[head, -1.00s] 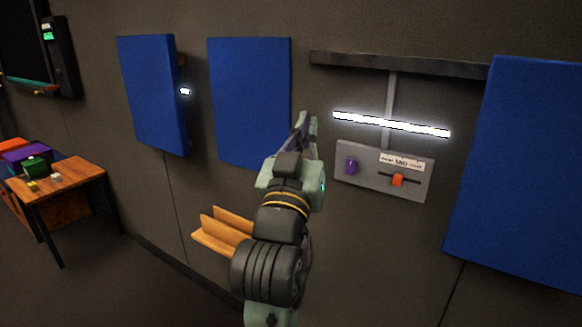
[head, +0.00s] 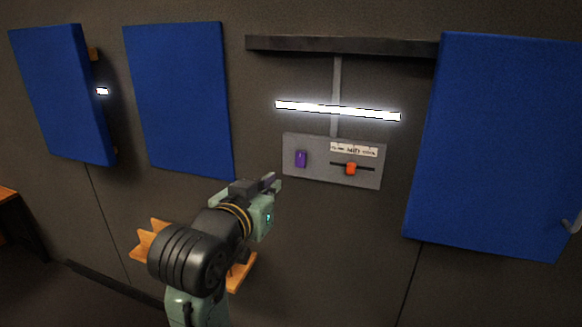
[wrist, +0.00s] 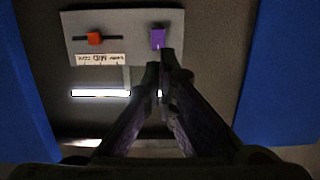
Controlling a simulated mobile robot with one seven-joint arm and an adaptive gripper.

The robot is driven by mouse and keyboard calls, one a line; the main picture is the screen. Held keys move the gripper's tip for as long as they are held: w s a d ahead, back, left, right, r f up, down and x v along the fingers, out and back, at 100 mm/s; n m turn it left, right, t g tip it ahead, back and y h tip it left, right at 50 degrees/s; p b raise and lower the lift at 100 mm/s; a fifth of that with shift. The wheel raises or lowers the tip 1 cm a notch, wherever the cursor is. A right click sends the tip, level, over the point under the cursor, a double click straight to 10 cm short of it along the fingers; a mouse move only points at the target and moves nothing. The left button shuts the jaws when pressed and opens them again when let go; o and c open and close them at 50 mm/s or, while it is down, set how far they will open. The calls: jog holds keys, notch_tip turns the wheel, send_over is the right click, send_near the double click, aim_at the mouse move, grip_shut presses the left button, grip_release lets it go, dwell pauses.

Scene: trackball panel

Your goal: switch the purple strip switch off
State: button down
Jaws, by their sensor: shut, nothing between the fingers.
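The purple strip switch (head: 301,158) is a small upright purple block on the left side of a grey wall panel (head: 320,175). In the wrist view the panel appears upside down, with the purple switch (wrist: 157,37) just beyond my fingertips. The white light strip (head: 338,110) above the panel is lit. My gripper (head: 273,182) is below and left of the purple switch in the head view. In the wrist view my gripper (wrist: 160,62) has its fingertips together and empty. The fingertips look close to the switch, but I cannot tell whether they touch; they appear apart from it.
An orange slider (head: 351,169) sits in a dark slot under a printed label (head: 354,149) on the same panel. Blue wall panels (head: 180,100) flank it on both sides. A dark rail (head: 340,46) runs above. A wooden shelf (head: 240,275) is low behind my arm.

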aim_at(298, 166)
jog(key=p+x, duration=0.2)
jog(key=x, duration=1.2)
jog(key=shift+f, duration=0.1)
jog(key=shift+w+f+t+b, duration=0.25)
jog(key=shift+f+t+b, duration=0.3)
jog(key=shift+b, duration=0.7)
jog(key=shift+w+d+f+t+b, duration=0.1)
jog(key=shift+t+b, duration=0.15)
jog(key=shift+b, duration=0.5)
jog(key=shift+t+h+b, duration=0.4)
jog(key=shift+b, duration=0.65)
jog(key=shift+w, duration=0.1)
